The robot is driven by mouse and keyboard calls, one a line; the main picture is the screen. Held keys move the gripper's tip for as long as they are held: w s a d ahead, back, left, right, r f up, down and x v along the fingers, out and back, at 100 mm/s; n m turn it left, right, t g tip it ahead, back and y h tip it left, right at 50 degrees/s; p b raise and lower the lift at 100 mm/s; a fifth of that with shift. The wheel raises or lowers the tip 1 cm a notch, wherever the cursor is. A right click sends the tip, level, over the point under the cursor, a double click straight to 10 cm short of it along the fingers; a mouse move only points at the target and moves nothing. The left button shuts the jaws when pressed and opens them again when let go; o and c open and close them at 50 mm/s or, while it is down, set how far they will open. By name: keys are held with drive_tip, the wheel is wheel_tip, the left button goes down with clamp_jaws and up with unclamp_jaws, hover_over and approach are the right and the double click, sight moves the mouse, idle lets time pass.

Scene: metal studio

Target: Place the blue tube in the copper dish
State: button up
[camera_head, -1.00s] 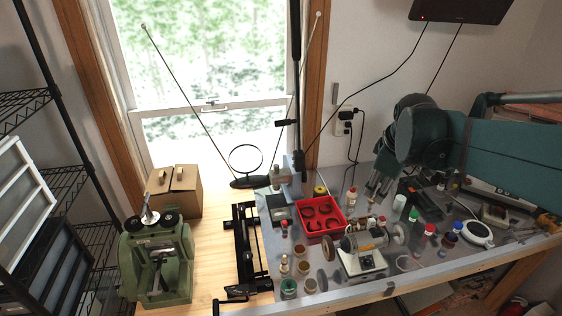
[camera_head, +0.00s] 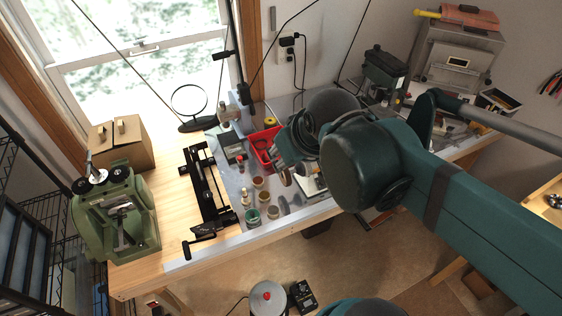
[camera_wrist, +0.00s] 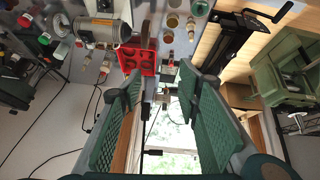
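My gripper (camera_head: 281,164) is above the bench beside the red tray (camera_head: 262,142). In the wrist view my gripper (camera_wrist: 160,76) has its two green fingers wide apart with nothing held between them. Two small round copper-brown dishes stand on the metal bench top; one dish (camera_head: 264,196) and the other dish (camera_head: 258,182) are left of my gripper. I cannot tell which is the copper dish. I cannot make out the blue tube; my arm hides much of the bench's right part.
A bench grinder (camera_wrist: 103,32) stands close to the red tray. A small bottle (camera_head: 245,198) and a green jar (camera_head: 252,216) are near the bench's front edge. A black rail frame (camera_head: 207,187) and a green machine (camera_head: 118,214) stand on the wood at left.

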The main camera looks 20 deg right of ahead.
drive_tip(key=shift+s+a+f+m+t, duration=0.15)
drive_tip(key=shift+s+a+f+m, duration=0.1)
drive_tip(key=shift+s+a, duration=0.3)
drive_tip(key=shift+s+a+f+m+t, duration=0.15)
drive_tip(key=shift+s+a+f+m, duration=0.1)
drive_tip(key=shift+s+a, duration=0.2)
